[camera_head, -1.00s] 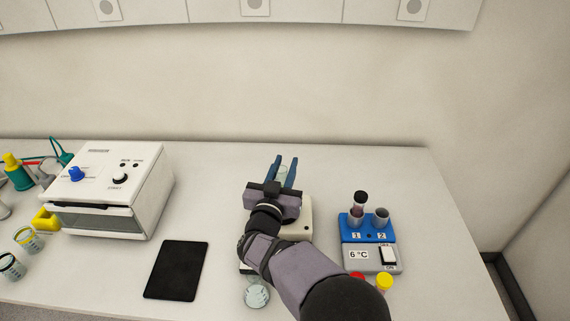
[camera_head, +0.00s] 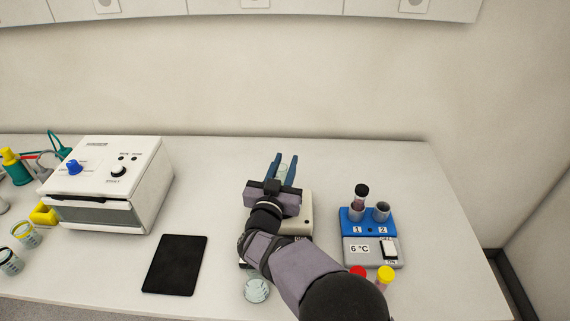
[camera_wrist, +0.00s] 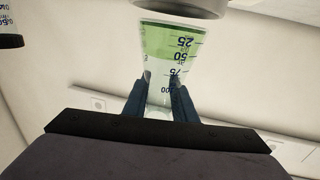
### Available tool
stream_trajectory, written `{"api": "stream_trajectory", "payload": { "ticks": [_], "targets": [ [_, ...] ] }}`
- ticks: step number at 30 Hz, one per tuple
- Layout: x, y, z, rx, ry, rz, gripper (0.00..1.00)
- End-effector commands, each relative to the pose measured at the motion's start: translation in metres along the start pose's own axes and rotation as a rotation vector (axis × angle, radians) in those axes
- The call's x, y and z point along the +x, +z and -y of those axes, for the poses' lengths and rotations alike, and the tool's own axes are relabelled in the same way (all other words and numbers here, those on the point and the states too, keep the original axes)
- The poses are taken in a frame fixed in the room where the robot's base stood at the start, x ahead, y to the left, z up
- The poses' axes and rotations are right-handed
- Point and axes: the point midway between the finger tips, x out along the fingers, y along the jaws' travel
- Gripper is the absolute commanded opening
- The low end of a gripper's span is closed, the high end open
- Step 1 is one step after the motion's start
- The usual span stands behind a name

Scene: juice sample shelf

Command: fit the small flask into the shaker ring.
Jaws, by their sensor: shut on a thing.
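The small flask is clear, with a green-tinted band and volume marks, in the wrist view (camera_wrist: 168,48). My gripper (camera_wrist: 160,95) is shut on its narrow neck. The wrist picture is upside down, so the flask's wide base is at the top. A grey round rim (camera_wrist: 182,6), perhaps the shaker ring, overlaps the base's edge; I cannot tell whether the base is inside it or apart. In the head view my gripper (camera_head: 282,172) points away, over a beige device (camera_head: 303,218) that is mostly hidden by it and my arm.
A blue and grey block (camera_head: 368,240) with a dark-capped vial (camera_head: 361,194) stands to the right. A white box device (camera_head: 105,185) and a black tablet (camera_head: 175,265) are left. A clear glass vessel (camera_head: 257,291) is near the front. The table behind my gripper is clear.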

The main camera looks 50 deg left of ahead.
Motion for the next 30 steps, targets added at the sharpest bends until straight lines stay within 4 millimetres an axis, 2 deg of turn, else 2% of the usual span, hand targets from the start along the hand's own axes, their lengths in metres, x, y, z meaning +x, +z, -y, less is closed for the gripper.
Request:
{"api": "stream_trajectory", "payload": {
  "ticks": [30],
  "targets": [
    [0.0,0.018,0.0,0.001,0.0,-0.002,0.0]
  ]
}}
